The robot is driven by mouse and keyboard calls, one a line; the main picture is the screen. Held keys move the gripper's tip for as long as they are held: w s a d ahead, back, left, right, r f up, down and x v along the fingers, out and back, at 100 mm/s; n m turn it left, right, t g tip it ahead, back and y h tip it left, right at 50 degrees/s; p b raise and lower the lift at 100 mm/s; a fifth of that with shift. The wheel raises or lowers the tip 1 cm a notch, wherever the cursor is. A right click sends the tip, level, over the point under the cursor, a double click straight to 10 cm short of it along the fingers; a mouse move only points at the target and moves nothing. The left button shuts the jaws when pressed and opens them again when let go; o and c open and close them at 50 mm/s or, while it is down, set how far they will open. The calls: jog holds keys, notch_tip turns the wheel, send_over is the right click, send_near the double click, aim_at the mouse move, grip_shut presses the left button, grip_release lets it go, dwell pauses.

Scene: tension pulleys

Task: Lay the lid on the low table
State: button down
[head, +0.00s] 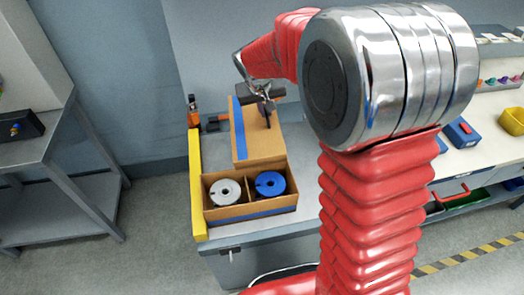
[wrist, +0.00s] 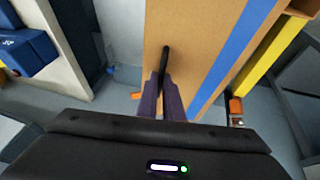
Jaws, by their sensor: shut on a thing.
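The lid (head: 262,142) is a brown cardboard panel with a blue stripe and a black handle. It shows behind the open box in the head view; I cannot tell whether it touches the surface below. In the wrist view the lid (wrist: 195,50) fills the upper middle, its stripe right of the handle (wrist: 165,58). My gripper (head: 265,99) is shut on the lid's handle, and its fingers (wrist: 163,98) close around it in the wrist view. The low grey table (head: 250,228) carries the open box (head: 250,211), with its front edge bare.
The box holds a grey pulley (head: 225,192) and a blue pulley (head: 270,183) in separate compartments. A yellow bar (head: 196,185) runs along the table's left edge. A small orange-and-black item (head: 193,108) stands at its far end. A grey bench (head: 50,150) is at left.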

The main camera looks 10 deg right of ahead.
jog(key=shift+w, duration=0.4)
jog(key=shift+d, duration=0.1)
jog(key=shift+d+f+n, duration=0.1)
jog(key=shift+f+n, duration=0.05)
jog(key=shift+n, duration=0.15)
jog(key=shift+w+d+f+n+y, duration=0.25)
jog(key=shift+n+y, duration=0.1)
jog(key=shift+n, duration=0.25)
jog(key=shift+w+d+f+n+y, duration=0.2)
jog(key=shift+n+y, duration=0.15)
jog(key=shift+n, duration=0.25)
jog(key=n, duration=0.1)
jog(key=w+n+y, duration=0.1)
jog(key=n+y, duration=0.1)
jog(key=n, duration=0.1)
jog(key=shift+w+d+f, duration=0.3)
jog(key=shift+w+f, duration=0.05)
jog(key=w+n+y, duration=0.1)
jog(key=n, duration=0.1)
jog(key=w+n, duration=0.1)
jog(key=n, duration=0.1)
jog(key=shift+w+d+g+y, duration=0.1)
jog(key=shift+d+g+y, duration=0.1)
jog(key=shift+g+y, duration=0.15)
jog(key=w+n, duration=0.1)
jog(key=n+g+y, duration=0.1)
jog(key=n, duration=0.1)
jog(key=shift+w+d+r, duration=0.1)
jog(key=shift+w+r, duration=0.2)
jog(key=shift+w, duration=0.1)
